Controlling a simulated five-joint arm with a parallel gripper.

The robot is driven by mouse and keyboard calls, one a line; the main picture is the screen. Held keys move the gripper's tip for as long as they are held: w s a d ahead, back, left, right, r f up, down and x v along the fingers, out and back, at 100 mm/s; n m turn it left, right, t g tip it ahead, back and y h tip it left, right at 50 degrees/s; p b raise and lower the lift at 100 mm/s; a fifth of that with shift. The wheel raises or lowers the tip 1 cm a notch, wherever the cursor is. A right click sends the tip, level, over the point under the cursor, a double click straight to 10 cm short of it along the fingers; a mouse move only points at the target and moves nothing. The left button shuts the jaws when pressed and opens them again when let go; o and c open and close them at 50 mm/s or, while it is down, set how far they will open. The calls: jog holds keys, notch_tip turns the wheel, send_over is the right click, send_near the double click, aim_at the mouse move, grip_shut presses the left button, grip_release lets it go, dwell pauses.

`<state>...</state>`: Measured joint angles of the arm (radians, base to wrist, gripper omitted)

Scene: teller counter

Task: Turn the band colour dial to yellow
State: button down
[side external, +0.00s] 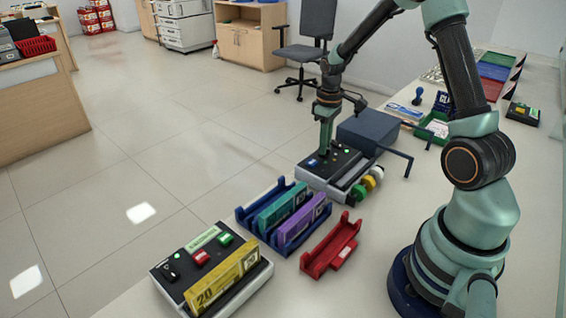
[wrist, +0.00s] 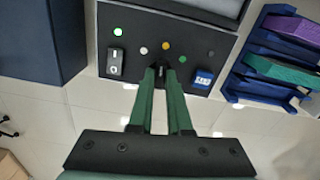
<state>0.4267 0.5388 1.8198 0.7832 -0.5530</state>
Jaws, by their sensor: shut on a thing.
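The band colour dial (wrist: 161,73) is a small dark knob near the edge of a black panel (wrist: 135,20) in the wrist view. A white dot (wrist: 143,50), a yellow dot (wrist: 166,45) and a green dot (wrist: 182,59) lie around it. My gripper (wrist: 161,70) has its two green fingers closed on the dial from the panel's edge. The fingers cover much of the knob, so I cannot tell which dot it points to. In the side view my gripper (side external: 325,151) reaches down onto the banding machine (side external: 315,178), hiding the dial.
A switch (wrist: 115,62) and a blue button (wrist: 203,78) flank the dial. Coloured rolls (side external: 366,184) sit beside the machine. A dark blue box (side external: 368,133) stands behind it. A blue rack (side external: 250,213) with notes, a red holder (side external: 331,246) and another device (side external: 211,268) stand in front.

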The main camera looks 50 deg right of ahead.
jog(key=shift+m, duration=0.6)
jog(key=shift+r, duration=0.1)
jog(key=c, duration=0.9)
grip_release()
jog(key=shift+o, duration=0.2)
notch_tip(320, 180, up, 12)
